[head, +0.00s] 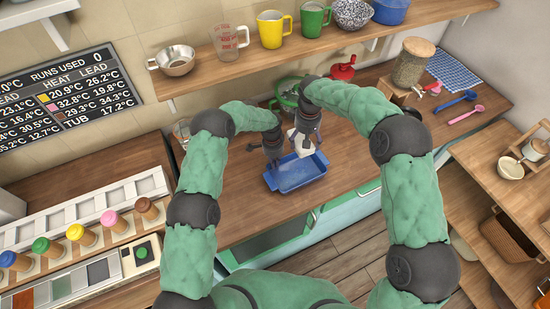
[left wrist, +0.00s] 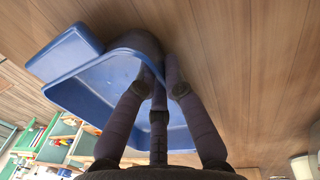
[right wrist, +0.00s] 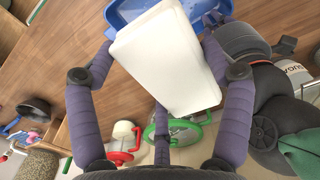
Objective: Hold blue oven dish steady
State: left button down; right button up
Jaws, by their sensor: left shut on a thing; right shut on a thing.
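The blue oven dish (head: 298,176) stands on the wooden counter, with its open side up. My left gripper (head: 274,160) is at the dish's left far corner. In the left wrist view its fingers (left wrist: 158,80) are shut on the wall of the dish (left wrist: 85,95). My right gripper (head: 303,138) is above the far side of the dish, shut on a white block (head: 303,143). In the right wrist view the white block (right wrist: 165,60) sits between the fingers and hides part of the dish (right wrist: 125,12). I cannot tell whether block and dish touch.
A green-rimmed item (head: 287,92) and a red-topped item (head: 343,68) stand behind my grippers. A shelf (head: 250,55) with cups and bowls runs above the counter (head: 235,205).

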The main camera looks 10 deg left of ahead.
dwell(0.3)
pick_arm(q)
jog(key=c, duration=1.3)
grip_release()
jog(key=shift+o, duration=0.2)
jog(key=shift+r, duration=0.1)
